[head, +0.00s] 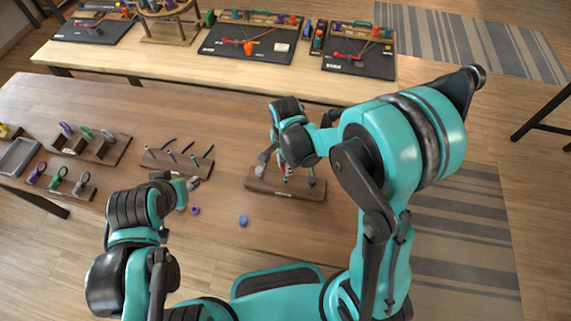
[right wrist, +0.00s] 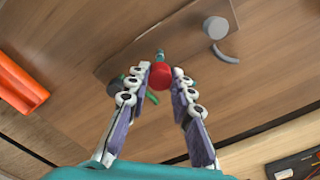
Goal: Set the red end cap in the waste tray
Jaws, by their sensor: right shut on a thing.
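The red end cap (right wrist: 159,76) shows between the fingertips of my right gripper (right wrist: 160,75) in the right wrist view. The gripper is shut on it, over a wooden holder (right wrist: 110,62). In the head view my right gripper (head: 284,170) is at that holder (head: 312,194), and only a little red shows. I cannot tell whether the cap touches the holder. A shallow grey tray (head: 18,156), which looks like the waste tray, lies at the table's far left and looks empty. My left gripper (head: 192,184) is by a middle rack; its jaw state is unclear.
A blue piece (head: 243,221) and a purple piece (head: 196,210) lie loose on the table. The middle rack (head: 165,162) holds thin tools. Racks with coloured loops (head: 60,186) stand near the tray. A second table behind carries black mats (head: 248,46).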

